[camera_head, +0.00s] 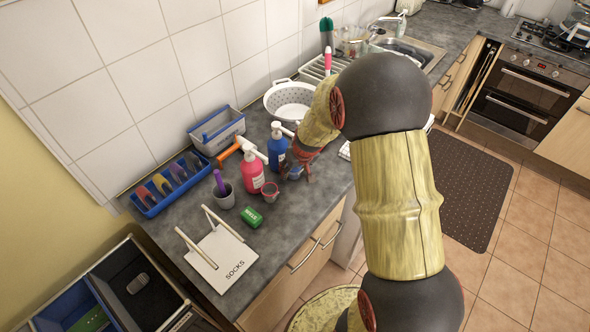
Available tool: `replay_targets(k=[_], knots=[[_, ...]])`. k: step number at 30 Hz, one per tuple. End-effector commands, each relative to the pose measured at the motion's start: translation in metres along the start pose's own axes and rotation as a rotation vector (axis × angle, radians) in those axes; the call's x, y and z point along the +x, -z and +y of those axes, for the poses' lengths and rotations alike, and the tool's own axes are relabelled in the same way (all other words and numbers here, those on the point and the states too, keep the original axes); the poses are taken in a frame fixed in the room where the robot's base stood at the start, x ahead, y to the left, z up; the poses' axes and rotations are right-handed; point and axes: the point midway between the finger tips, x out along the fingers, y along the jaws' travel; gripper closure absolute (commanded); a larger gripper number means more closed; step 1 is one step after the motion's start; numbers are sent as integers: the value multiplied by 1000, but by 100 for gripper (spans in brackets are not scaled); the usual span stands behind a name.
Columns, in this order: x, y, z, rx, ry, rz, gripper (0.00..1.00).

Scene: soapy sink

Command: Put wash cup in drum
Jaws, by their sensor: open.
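A small pinkish-grey cup (269,191), probably the wash cup, stands on the dark counter just in front of a pink pump bottle (251,172). My gripper (297,176) is open and points down over the counter, a little to the right of this cup and apart from it. A small blue item (295,172) shows between or behind the fingers; I cannot tell whether they touch it. No drum can be made out clearly; my arm hides much of the area to the right.
A blue pump bottle (277,147) stands close behind my gripper. A white colander (288,101) is behind.

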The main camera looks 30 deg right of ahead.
Motion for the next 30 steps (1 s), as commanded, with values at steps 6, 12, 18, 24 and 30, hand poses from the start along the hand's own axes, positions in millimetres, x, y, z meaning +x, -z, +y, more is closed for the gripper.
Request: replay_targets(k=[6,12,18,24,30], knots=[[-1,0,0,0,0,-1,46],[-30,1,0,-1,0,2,46],[-62,0,2,1,0,3,46],[-77,-2,2,0,0,0,46],[-78,-2,2,4,0,-1,46]])
